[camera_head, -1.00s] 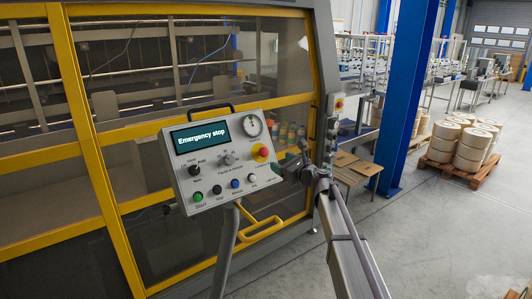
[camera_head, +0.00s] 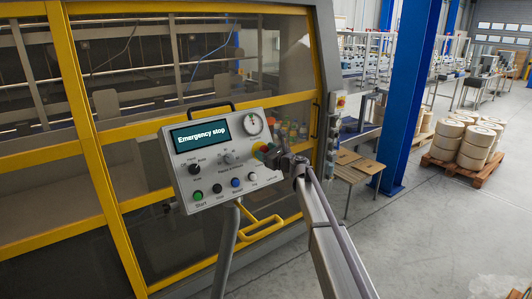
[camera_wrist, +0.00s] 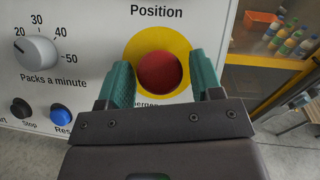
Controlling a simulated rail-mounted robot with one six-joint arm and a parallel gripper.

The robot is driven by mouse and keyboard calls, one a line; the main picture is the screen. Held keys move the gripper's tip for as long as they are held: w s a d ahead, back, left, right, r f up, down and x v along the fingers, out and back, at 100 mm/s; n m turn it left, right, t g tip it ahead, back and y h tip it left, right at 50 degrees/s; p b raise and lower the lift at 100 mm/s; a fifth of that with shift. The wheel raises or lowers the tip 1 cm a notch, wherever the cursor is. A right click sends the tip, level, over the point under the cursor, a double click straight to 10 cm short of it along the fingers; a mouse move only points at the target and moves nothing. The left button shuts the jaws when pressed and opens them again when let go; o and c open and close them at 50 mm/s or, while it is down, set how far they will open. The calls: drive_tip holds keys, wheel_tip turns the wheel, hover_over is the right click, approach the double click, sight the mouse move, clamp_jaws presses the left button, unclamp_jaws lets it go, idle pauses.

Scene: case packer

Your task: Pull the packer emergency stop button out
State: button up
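The emergency stop button (camera_wrist: 160,72) is a red knob on a yellow disc on the packer's control panel. My gripper (camera_wrist: 160,85) is open in the wrist view, with one teal finger on each side of the red knob. Gaps show between the fingers and the knob, so it is not held. In the head view my gripper (camera_head: 273,155) covers most of the button; part of the yellow disc (camera_head: 259,148) shows beside it. The grey control panel (camera_head: 207,180) has a screen (camera_head: 201,136) reading "Emergency stop".
Left of the button are a "Packs a minute" dial (camera_wrist: 36,52), a blue button (camera_wrist: 61,114) and a dark Stop button (camera_wrist: 21,108). A yellow-framed glazed door (camera_head: 85,140) stands behind the panel. A blue pillar (camera_head: 408,95) and a pallet of rolls (camera_head: 462,165) are at right.

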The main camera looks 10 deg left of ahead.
drive_tip(key=c, duration=0.8)
drive_tip(key=shift+s+d+r+p, duration=0.35)
drive_tip(key=shift+s, duration=0.1)
drive_tip(key=shift+w+f, duration=0.1)
drive_tip(key=o, duration=1)
drive_tip(key=shift+c, duration=0.2)
drive_tip(key=shift+o, duration=0.4)
drive_tip(key=v, duration=1.1)
